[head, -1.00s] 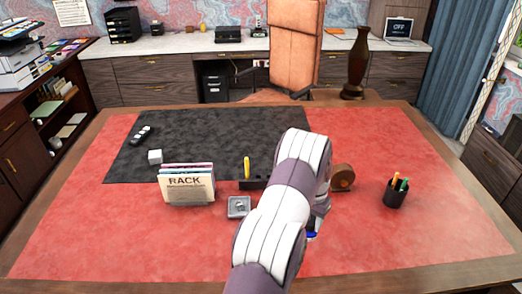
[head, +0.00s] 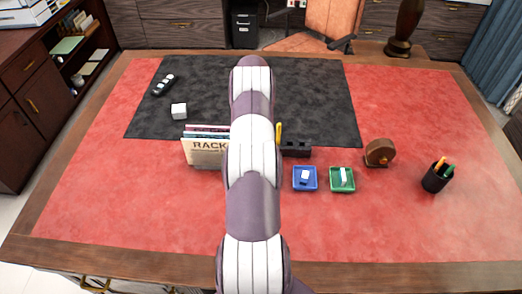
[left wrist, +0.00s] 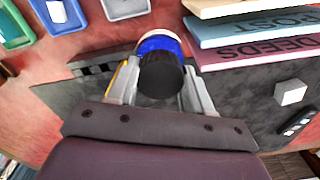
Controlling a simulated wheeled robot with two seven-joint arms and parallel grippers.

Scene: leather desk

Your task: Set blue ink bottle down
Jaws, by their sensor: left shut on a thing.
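The blue ink bottle (left wrist: 160,43) shows in the left wrist view, with blue glass and a black cap (left wrist: 161,77) facing the camera. My left gripper (left wrist: 160,66) is shut on it, one finger on each side. The bottle looks upright; I cannot tell whether its base touches the desk. In the head view my arm hides the gripper and bottle. A grey tray (left wrist: 124,8), a blue tray (head: 305,179) and a green tray (head: 342,180) stand in a row beside the bottle. My right gripper is not in view.
A file rack (head: 206,152) stands close to the bottle. A white cube (head: 179,111) and a remote (head: 163,85) lie on the dark mat (head: 315,85). A brown round object (head: 379,152) and pen cup (head: 436,177) stand right. The red desk front is clear.

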